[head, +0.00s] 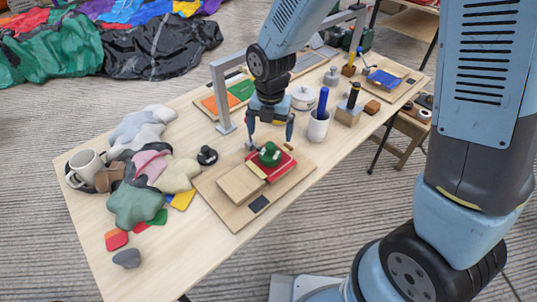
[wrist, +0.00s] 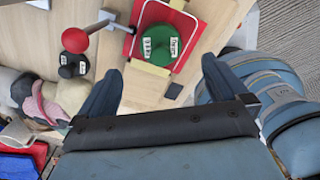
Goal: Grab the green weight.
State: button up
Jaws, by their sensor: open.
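The green weight (head: 269,154) is a round piece with a knob on top. It sits on a red pad on a wooden board (head: 235,217) near the middle of the table. In the wrist view the green weight (wrist: 158,45) shows pale labels and lies beyond the fingertips, a little above the gap between them. My gripper (head: 270,132) is open, with its fingers pointing down just above and behind the weight. In the wrist view my gripper (wrist: 165,75) has its two dark fingers wide apart with nothing between them.
A black weight (head: 207,155) stands left of the board. Soft cloth pieces and a mug (head: 87,168) lie at the left. A white cup (head: 318,125) with a blue item and a grey metal frame (head: 224,95) stand close by. The near table edge is fairly clear.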

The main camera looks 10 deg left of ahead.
aim_at(270, 153)
jog(key=shift+f, duration=4.6)
jog(key=shift+c, duration=0.4)
grip_shut()
jog(key=shift+r, duration=0.1)
